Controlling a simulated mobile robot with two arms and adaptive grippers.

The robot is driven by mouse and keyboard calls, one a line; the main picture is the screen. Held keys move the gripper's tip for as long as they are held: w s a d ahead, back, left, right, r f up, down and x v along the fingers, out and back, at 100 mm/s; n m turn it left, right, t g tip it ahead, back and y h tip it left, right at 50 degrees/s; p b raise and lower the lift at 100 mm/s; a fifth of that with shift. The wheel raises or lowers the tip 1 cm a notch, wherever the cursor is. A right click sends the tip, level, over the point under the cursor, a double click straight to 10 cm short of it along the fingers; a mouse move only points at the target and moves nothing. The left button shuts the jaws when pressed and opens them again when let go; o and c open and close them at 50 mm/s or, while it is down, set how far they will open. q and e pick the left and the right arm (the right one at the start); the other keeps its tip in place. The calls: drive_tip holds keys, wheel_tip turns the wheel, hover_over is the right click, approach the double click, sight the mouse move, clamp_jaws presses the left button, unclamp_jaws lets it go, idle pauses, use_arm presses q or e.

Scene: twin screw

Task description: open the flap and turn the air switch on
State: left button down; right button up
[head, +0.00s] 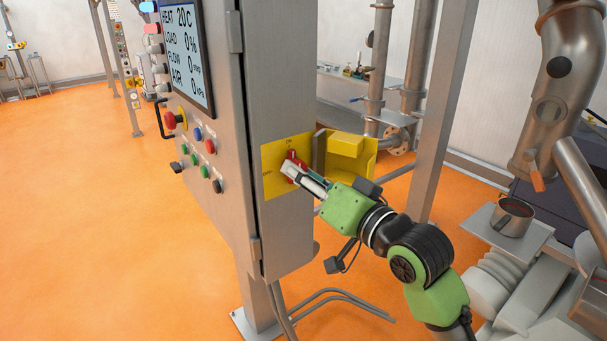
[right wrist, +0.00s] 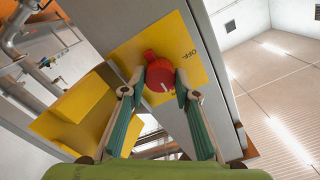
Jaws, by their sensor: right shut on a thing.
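The red air switch (head: 293,157) sits on a yellow plate (head: 272,182) on the side of the grey cabinet. The yellow flap (head: 358,147) stands swung open to the right of the plate. My right gripper (head: 291,170) is at the switch. In the right wrist view, its two fingers close on the sides of the red switch (right wrist: 158,70), and the open flap (right wrist: 70,118) hangs at the left. An OFF label shows at the plate's upper right; a second label below the switch is partly hidden. My left gripper is not in view.
The cabinet display (head: 183,48) reads 20C heat and zero for load, flow and air. Buttons (head: 210,147) and a red emergency stop (head: 171,121) are on the cabinet front. A metal post (head: 436,110) stands right of the flap. Orange floor at the left is clear.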

drive_tip(key=o, duration=1.1)
drive_tip(key=v, duration=1.2)
